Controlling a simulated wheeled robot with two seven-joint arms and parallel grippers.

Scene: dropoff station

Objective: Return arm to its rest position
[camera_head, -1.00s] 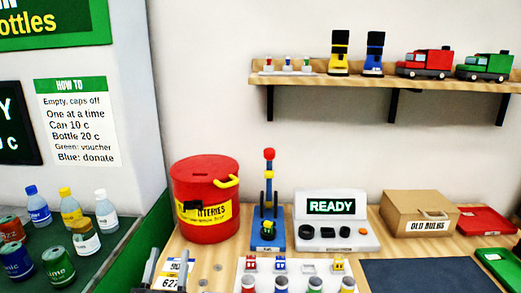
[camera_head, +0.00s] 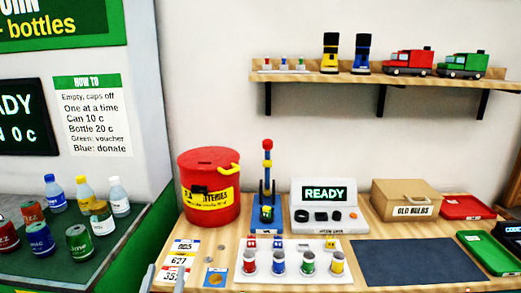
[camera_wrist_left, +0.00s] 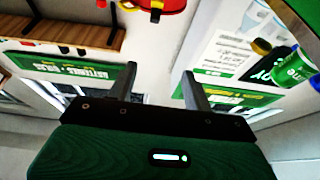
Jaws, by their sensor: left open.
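My left gripper (camera_head: 162,282) shows only as two grey fingertips at the bottom edge of the head view, in front of the worktable (camera_head: 225,240). The fingers are apart. In the left wrist view the left gripper (camera_wrist_left: 158,88) has both fingers spread with nothing between them, and its dark green body fills the lower part. The rest of the left arm is hidden below the head view. My right gripper is not seen.
Number cards (camera_head: 180,262) lie near the fingertips. Behind are a red batteries bin (camera_head: 208,215), a blue stand (camera_head: 267,220) and a READY device (camera_head: 325,215). A white tray (camera_head: 290,272) holds several small jars. A bottle-return counter (camera_head: 95,250) is at the left. The dark mat (camera_head: 415,262) is bare.

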